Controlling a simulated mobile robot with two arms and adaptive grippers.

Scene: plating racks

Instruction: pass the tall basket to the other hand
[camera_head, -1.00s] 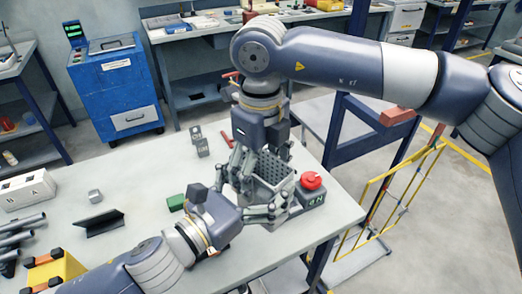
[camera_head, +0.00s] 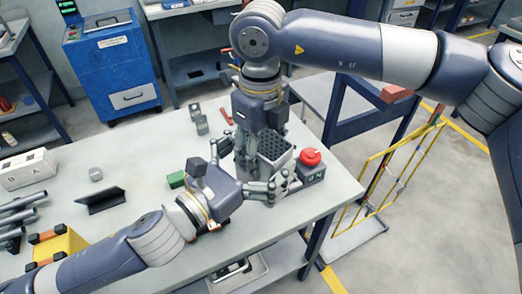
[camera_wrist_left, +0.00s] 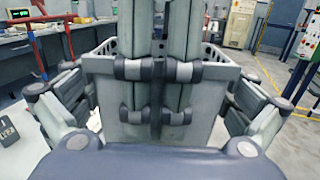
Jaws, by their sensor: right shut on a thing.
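The tall basket (camera_head: 279,166) is grey with a perforated rim and stands upright near the table's right end, beside the red button box. My right gripper (camera_head: 246,168) reaches down from above and is shut on the basket's wall. Its two upright fingers (camera_wrist_left: 160,85) cover the middle of the near wall in the left wrist view. My left gripper (camera_head: 259,165) comes in level from the left. Its fingers are spread open on both sides of the basket (camera_wrist_left: 212,100), seemingly without pressing on it. Whether the basket's base touches the table is hidden.
The red button box (camera_head: 311,168) is close on the basket's right, near the table edge. A green block (camera_head: 176,180) lies left of my left gripper. Small grey blocks (camera_head: 201,124), a dark angle piece (camera_head: 100,200) and a white box (camera_head: 27,169) lie further left.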

